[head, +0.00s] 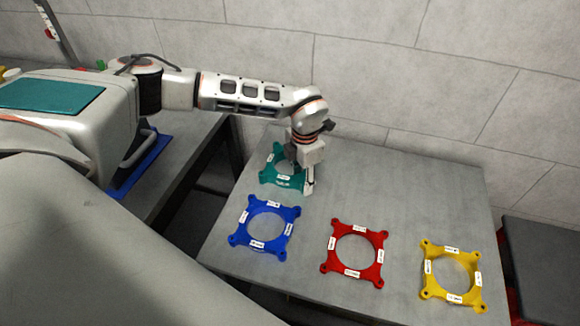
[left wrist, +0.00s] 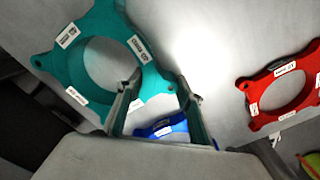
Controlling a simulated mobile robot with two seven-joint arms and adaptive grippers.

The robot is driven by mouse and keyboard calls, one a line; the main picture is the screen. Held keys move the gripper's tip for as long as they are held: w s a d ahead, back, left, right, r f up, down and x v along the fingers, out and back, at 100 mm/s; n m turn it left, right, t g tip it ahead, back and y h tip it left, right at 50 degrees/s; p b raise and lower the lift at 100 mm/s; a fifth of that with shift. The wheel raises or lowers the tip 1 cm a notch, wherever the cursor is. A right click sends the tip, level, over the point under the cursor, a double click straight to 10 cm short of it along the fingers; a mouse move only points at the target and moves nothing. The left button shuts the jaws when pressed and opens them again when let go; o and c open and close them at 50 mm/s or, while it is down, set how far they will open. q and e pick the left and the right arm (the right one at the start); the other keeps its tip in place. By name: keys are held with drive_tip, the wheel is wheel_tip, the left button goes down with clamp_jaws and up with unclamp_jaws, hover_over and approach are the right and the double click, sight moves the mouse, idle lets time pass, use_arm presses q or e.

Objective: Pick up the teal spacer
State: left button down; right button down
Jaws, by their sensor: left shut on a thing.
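The teal spacer (head: 267,174), a square frame with a round hole and white labels, is at the back left of the grey table. My left gripper (head: 299,184) reaches down over its right side and hides part of it. In the left wrist view the teal spacer (left wrist: 103,22) fills the upper left. There the left gripper (left wrist: 160,82) has one finger at the hole and the other outside, shut on the ring's side. I cannot tell whether the spacer is lifted off the table. My right gripper is not in view.
A blue spacer (head: 285,214), a red spacer (head: 337,239) and a yellow spacer (head: 431,268) lie on the table (head: 400,190) nearer the front. The table's back right is clear. A tiled wall (head: 400,80) stands behind. A dark surface (head: 545,260) lies to the right.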

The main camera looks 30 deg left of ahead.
use_arm(q)
drive_tip(key=shift+r, duration=0.15)
drive_tip(key=shift+w+r, duration=0.1)
drive_tip(key=shift+r, duration=0.5)
wheel_tip(320, 180, up, 24)
drive_tip(key=p, duration=0.6)
drive_tip(key=shift+f, duration=0.2)
drive_tip(key=shift+f, duration=0.1)
